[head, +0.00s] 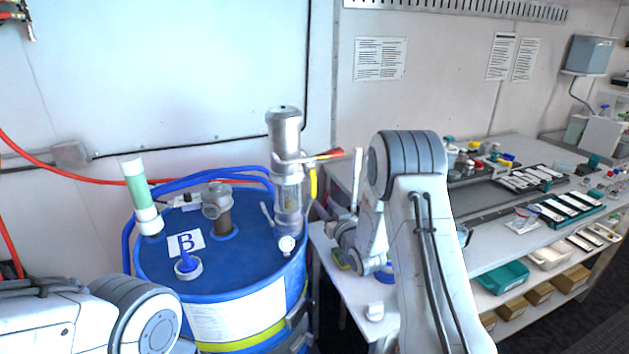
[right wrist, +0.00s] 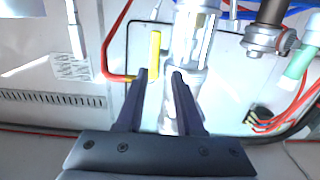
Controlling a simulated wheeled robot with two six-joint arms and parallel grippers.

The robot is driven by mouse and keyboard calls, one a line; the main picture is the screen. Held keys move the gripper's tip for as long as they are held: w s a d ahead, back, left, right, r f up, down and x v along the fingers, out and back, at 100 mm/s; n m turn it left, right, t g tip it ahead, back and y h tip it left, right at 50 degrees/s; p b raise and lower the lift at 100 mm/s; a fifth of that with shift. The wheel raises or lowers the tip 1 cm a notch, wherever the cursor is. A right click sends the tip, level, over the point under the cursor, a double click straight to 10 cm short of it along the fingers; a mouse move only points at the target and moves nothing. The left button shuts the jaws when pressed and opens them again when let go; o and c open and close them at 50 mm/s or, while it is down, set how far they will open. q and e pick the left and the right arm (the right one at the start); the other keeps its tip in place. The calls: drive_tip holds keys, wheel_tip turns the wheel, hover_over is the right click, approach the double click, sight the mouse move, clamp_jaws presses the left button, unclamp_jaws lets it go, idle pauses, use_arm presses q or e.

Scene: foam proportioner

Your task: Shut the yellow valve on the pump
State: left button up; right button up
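The pump (head: 287,185) is a grey metal and clear upright cylinder on top of the blue drum (head: 255,255). Its yellow valve (head: 313,183) has a short handle on the pump's right side, running roughly along the pump body. In the right wrist view the yellow handle (right wrist: 154,52) shows just beyond the fingertips, beside the pump body (right wrist: 192,45). My right gripper (head: 323,210) is beside the pump; its two dark fingers (right wrist: 159,76) are apart with nothing held. I cannot tell whether a finger touches the handle. My left gripper is out of view.
A grey fitting (head: 216,203), a white-green tube (head: 141,195) and blue hoses crowd the drum top. A workbench (head: 500,225) with trays stands right. My left arm shows at lower left.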

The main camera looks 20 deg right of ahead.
sight(314, 185)
drive_tip(key=w+p, duration=0.1)
drive_tip(key=w, duration=0.2)
drive_tip(key=w+p, duration=0.2)
drive_tip(key=w, duration=0.2)
drive_tip(key=w+p, duration=0.1)
drive_tip(key=w, duration=0.2)
drive_tip(key=shift+w+d+r, duration=0.1)
drive_tip(key=shift+w+d, duration=0.1)
drive_tip(key=shift+d, duration=0.05)
clamp_jaws()
idle(1.2)
